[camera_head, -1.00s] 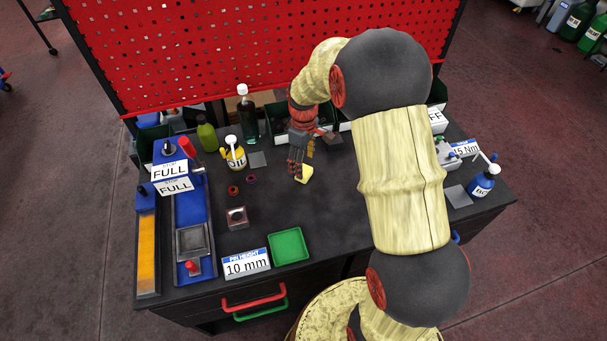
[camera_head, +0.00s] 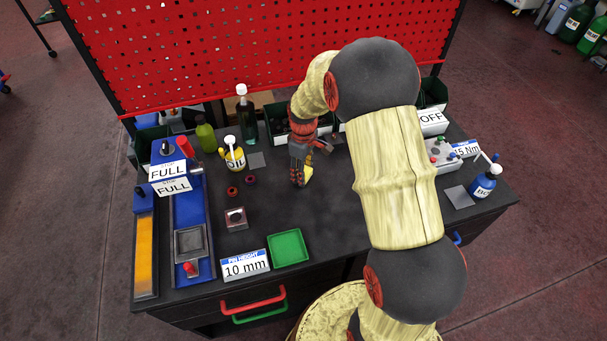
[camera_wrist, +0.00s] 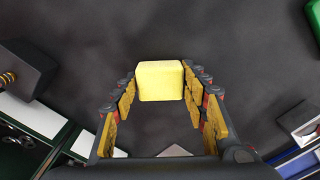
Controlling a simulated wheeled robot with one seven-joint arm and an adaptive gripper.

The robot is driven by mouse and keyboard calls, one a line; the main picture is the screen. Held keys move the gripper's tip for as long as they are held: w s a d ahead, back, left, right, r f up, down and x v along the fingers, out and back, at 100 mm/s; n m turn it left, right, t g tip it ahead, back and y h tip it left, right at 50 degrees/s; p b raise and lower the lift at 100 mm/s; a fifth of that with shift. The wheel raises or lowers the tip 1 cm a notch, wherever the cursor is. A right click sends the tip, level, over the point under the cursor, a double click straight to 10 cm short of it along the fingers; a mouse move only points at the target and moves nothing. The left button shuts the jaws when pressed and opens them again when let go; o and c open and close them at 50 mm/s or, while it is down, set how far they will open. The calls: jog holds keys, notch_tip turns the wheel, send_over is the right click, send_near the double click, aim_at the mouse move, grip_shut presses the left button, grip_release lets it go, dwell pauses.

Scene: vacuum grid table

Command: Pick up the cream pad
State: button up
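The cream pad is a pale yellow block (camera_wrist: 160,81) between the fingertips in the wrist view. In the head view only a small part of the pad (camera_head: 308,171) shows beside my gripper (camera_head: 299,180); the fingers hide the rest. My gripper in the wrist view (camera_wrist: 161,92) has its yellow-lined fingers on both sides of the pad, with the tips near its left and right edges. The fingers stand apart, and I cannot tell whether they press on the pad. The pad appears at table level.
A green tray (camera_head: 288,247) and a "10 mm" sign (camera_head: 246,265) are at the front. A yellow oil bottle (camera_head: 235,158) and two small rings (camera_head: 250,180) lie to the left. Bins and a red pegboard (camera_head: 250,50) stand behind. The table's middle front is clear.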

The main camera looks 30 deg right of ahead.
jog(key=c, duration=0.6)
jog(key=shift+c, duration=0.2)
jog(key=shift+r, duration=0.1)
jog(key=shift+r, duration=0.6)
notch_tip(320, 180, up, 2)
jog(key=shift+s+r+p, duration=0.15)
jog(key=shift+r+p, duration=0.05)
jog(key=shift+p, duration=0.45)
jog(key=s+a+r+p, duration=0.2)
jog(key=s+r, duration=0.7)
jog(key=s, duration=0.4)
jog(key=shift+s+a, duration=0.25)
jog(key=shift+a, duration=0.1)
jog(key=shift+r, duration=0.1)
